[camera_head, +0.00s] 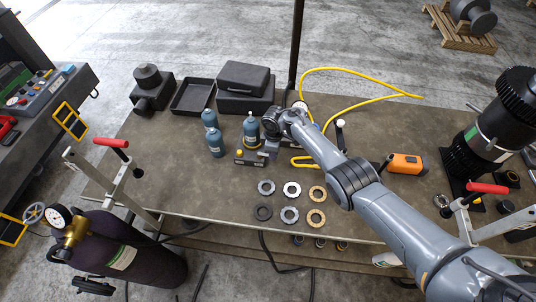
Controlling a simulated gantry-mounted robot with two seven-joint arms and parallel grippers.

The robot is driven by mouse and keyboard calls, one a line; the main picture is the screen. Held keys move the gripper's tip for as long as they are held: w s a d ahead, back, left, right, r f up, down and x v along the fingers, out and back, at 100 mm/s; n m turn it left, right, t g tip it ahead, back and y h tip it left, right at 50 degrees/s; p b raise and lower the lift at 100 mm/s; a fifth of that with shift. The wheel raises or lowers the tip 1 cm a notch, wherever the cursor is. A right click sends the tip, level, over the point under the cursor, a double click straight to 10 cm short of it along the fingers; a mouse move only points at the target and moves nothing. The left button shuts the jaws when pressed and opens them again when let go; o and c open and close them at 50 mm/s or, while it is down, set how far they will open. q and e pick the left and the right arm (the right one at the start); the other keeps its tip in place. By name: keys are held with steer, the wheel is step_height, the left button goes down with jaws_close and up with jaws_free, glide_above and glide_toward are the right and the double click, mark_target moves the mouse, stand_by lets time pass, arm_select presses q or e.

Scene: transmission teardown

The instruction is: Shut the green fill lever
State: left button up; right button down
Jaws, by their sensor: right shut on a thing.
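A blue bottle (251,129) with a yellow band near its foot stands upright at a small dark fixture (246,159) with a yellow knob, on the middle of the bench. My right gripper (268,149) points down at the right end of this fixture, close beside the bottle. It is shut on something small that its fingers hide. I cannot make out a green lever; it may be behind the gripper or too small to tell. My left gripper is not in view.
Two more blue bottles (213,137) stand left of the fixture. Several rings (290,189) lie in front. Black cases (243,79) and a tray (192,96) are behind. A yellow hose (355,71) curves behind my right arm. An orange tool (405,164) lies right.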

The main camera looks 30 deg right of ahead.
steer(key=shift+w+d+f+n, duration=0.1)
steer(key=shift+w+d+n, duration=0.05)
steer(key=shift+n, duration=0.25)
steer(key=c, duration=1.1)
jaws_free()
steer(key=shift+o, duration=0.2)
steer(key=shift+r+p, duration=0.3)
steer(key=shift+r, duration=0.4)
step_height(320, 180, up, 10)
steer(key=p, duration=0.2)
steer(key=shift+f+p, duration=0.25)
steer(key=shift+p, duration=0.15)
